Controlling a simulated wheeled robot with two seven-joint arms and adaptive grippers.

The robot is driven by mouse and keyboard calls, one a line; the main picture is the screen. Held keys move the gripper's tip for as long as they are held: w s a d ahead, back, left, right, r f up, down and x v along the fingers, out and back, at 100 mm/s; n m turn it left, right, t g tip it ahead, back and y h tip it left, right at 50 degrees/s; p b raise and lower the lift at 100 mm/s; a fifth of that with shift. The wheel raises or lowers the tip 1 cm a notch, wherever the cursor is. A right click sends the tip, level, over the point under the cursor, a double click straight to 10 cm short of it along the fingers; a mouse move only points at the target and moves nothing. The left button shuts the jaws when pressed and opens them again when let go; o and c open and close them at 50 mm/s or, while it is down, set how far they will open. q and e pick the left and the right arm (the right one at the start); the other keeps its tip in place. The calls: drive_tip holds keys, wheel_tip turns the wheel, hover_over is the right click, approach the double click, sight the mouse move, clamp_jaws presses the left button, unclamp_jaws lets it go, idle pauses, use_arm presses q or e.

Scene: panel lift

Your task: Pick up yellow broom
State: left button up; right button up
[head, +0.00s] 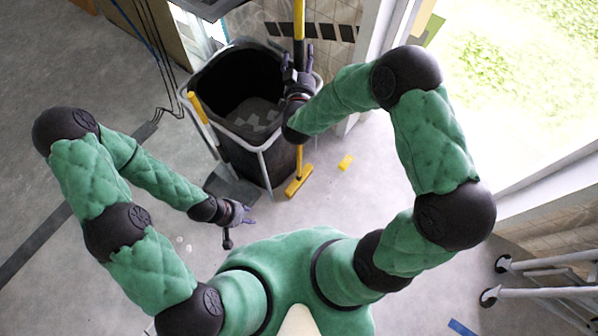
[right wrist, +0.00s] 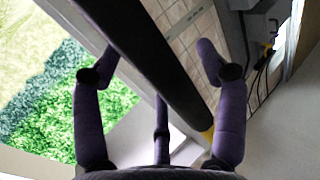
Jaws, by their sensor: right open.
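The yellow broom (head: 299,18) stands upright beside a bin, with its yellow head (head: 298,186) on the floor. My right gripper (head: 297,76) is at the broom's handle, level with a dark section of it. In the right wrist view the dark handle (right wrist: 150,60) crosses between the spread fingers of my right gripper (right wrist: 160,85), with a bit of yellow at its lower end. The fingers are open and not closed on it. My left gripper (head: 238,214) is low at the left, away from the broom, with its fingers apart and empty.
A dark bin (head: 240,95) with a pale rim frame stands left of the broom; a second yellow handle (head: 197,106) leans at its left side. A window wall (head: 500,90) is at the right. Metal tubes (head: 545,278) stand lower right.

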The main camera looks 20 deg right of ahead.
drive_tip(key=c, duration=1.4)
drive_tip(key=shift+r, duration=0.15)
clamp_jaws()
